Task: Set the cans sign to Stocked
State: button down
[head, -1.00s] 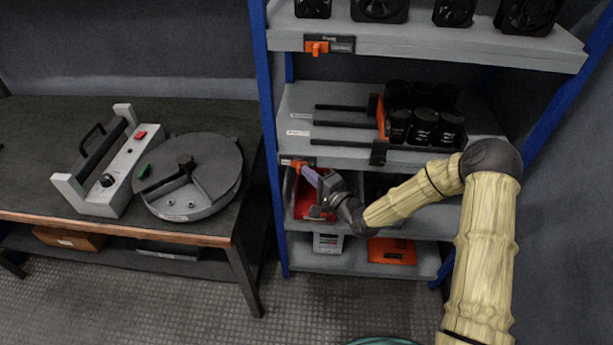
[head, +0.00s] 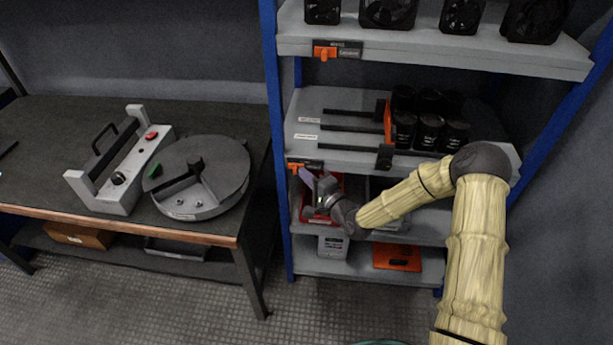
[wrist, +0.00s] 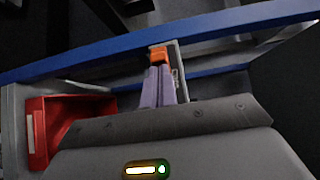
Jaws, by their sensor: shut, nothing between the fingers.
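The cans sign (head: 304,162) is a small dark plate at the left end of the front edge of the shelf with the black cans (head: 430,130). Its orange slider (head: 296,167) stands at the left part of the plate; the lettering is too small to read. My gripper (head: 304,174) is shut and empty, its purple-grey fingertips at the slider. In the wrist view the fingertips (wrist: 158,82) point at the orange slider (wrist: 158,56), touching or very close. The sign's plate (wrist: 179,75) shows to their right, partly hidden.
A red bin (head: 330,205) sits on the shelf below, under my gripper. The blue rack post (head: 276,130) stands just left of the sign. Another sign with an orange slider (head: 325,52) is on the shelf above. A workbench (head: 235,235) stands at the left.

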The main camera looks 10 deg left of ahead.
jog(key=d, duration=0.4)
jog(key=shift+w, duration=0.15)
jog(key=v, duration=1)
